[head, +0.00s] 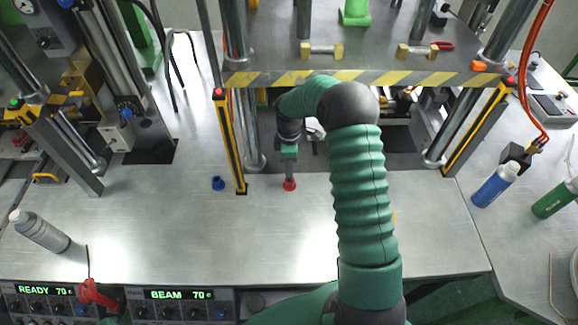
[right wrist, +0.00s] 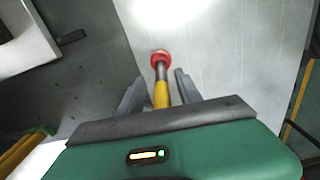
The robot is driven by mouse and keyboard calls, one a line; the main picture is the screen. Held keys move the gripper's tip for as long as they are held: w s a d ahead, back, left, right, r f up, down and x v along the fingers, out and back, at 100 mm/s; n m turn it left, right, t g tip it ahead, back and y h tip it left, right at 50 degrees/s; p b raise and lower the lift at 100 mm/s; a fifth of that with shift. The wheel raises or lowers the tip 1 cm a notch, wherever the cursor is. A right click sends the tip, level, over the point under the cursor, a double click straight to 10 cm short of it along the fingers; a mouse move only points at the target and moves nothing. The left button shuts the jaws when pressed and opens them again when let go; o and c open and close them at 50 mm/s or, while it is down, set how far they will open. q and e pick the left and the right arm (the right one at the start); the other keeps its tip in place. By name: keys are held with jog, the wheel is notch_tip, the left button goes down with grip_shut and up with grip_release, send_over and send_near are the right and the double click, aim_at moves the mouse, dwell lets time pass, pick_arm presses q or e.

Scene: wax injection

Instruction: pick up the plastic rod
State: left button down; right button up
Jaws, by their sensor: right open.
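The plastic rod shows in the right wrist view with a red end (right wrist: 160,57), a dark neck and a yellow shaft (right wrist: 161,95). Its near part is hidden by my gripper body. In the head view its red end (head: 290,184) shows on the grey worktop, below the press. My right gripper (right wrist: 158,80) is open, with one finger on each side of the rod. I cannot tell whether the fingers touch it. In the head view the right gripper (head: 289,152) is small and partly covered by my arm. My left gripper is not clearly visible.
The press's striped plate (head: 440,77) hangs above, with yellow-black posts (head: 230,145) at both sides. A blue cap (head: 218,183) is left of the rod. The front worktop is clear.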

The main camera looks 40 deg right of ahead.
jog(key=shift+s, duration=0.25)
grip_shut()
jog(key=shift+w, duration=0.1)
